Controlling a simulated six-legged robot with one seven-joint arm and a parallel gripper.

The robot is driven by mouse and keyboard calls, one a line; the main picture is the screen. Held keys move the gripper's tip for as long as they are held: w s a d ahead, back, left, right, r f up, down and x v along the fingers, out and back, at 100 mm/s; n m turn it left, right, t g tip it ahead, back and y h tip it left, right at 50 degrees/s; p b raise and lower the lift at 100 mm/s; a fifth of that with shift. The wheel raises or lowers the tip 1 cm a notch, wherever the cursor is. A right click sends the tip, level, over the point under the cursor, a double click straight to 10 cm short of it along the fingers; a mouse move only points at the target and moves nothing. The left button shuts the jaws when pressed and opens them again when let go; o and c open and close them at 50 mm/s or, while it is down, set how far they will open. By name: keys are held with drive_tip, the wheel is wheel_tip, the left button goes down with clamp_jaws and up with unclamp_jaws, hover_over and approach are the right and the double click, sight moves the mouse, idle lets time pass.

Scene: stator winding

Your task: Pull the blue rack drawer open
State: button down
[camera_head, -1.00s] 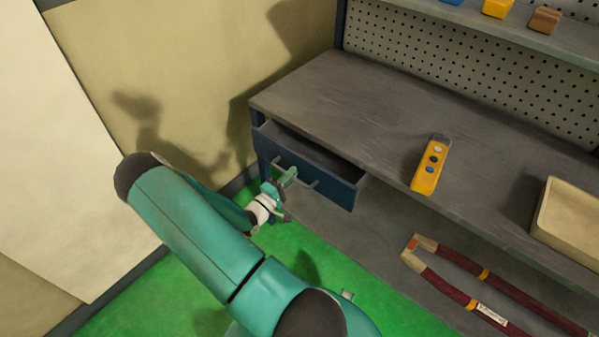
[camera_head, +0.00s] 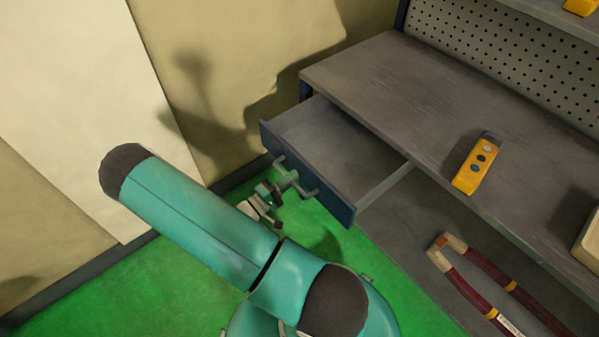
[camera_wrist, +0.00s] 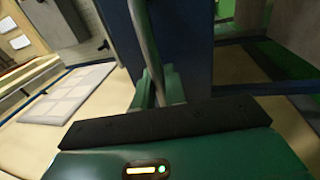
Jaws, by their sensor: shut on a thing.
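The blue rack drawer (camera_head: 318,180) sticks well out from under the grey worktop at its left end, and its grey inside looks empty. A bar handle (camera_head: 297,176) runs along its blue front. My gripper (camera_head: 288,180) is at the middle of this handle, with its fingers shut on the bar. In the wrist view the handle (camera_wrist: 143,38) passes up between my gripper's two green fingers (camera_wrist: 159,88), with the blue drawer front (camera_wrist: 187,50) just beyond. The exact finger contact is small in the head view.
A yellow control box (camera_head: 476,165) with round buttons lies on the worktop (camera_head: 400,90). Dark red straps (camera_head: 490,285) lie on the lower shelf. A tan bin (camera_head: 588,240) is at the right edge. Green floor (camera_head: 150,280) is clear in front, and a beige wall (camera_head: 235,70) stands left.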

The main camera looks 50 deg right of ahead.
drive_tip(key=shift+w+a, duration=0.1)
drive_tip(key=shift+a, duration=0.05)
drive_tip(key=c, duration=1.6)
unclamp_jaws()
drive_tip(key=shift+o, duration=0.2)
drive_tip(key=v, duration=1.3)
drive_tip(key=shift+a, duration=0.4)
